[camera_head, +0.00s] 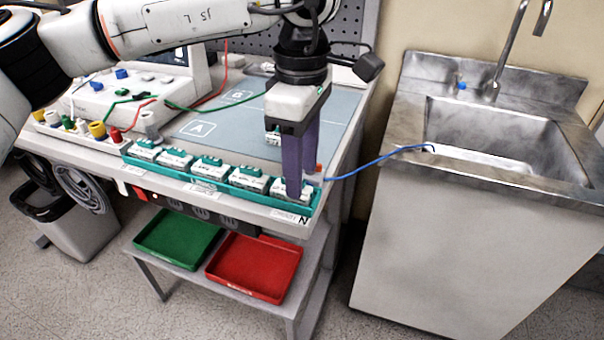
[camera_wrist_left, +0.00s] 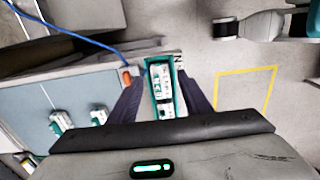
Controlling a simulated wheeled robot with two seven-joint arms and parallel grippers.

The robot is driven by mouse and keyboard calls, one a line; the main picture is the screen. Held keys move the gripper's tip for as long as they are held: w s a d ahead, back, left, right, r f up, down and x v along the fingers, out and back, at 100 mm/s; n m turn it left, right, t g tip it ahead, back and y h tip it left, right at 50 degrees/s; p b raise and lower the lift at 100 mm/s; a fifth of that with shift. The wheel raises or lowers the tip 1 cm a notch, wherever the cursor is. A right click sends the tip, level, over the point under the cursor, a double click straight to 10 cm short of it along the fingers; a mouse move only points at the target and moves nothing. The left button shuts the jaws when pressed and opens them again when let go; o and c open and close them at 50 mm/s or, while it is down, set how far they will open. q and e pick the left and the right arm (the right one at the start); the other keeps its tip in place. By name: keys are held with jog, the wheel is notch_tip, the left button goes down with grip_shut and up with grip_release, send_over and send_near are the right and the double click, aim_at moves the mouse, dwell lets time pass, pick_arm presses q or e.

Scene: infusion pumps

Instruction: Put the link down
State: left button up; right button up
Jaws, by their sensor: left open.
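My left gripper (camera_head: 304,182) points down over the right end of a teal rack (camera_head: 232,184) at the table's front edge. Its purple fingers are open on either side of the rightmost white-and-teal link module (camera_head: 286,190), which sits in the rack. In the left wrist view the fingers (camera_wrist_left: 160,98) flank this module (camera_wrist_left: 160,80) with gaps. Whether a finger touches it I cannot tell. Several similar modules (camera_head: 210,167) stand in the rack to the left. Another teal-and-white module (camera_head: 272,134) stands on the grey-blue mat (camera_head: 205,126), partly hidden by the gripper. My right gripper is not visible.
A white pump unit (camera_head: 115,95) with coloured plugs and cables is at the table's left. A blue cable (camera_head: 375,160) runs from the table to the steel sink (camera_head: 490,140). Green (camera_head: 178,240) and red (camera_head: 255,268) trays lie on the lower shelf. A bin (camera_head: 75,225) stands left.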

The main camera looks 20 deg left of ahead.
pick_arm(q)
notch_tip(320, 180, up, 10)
jog(key=shift+p, duration=0.3)
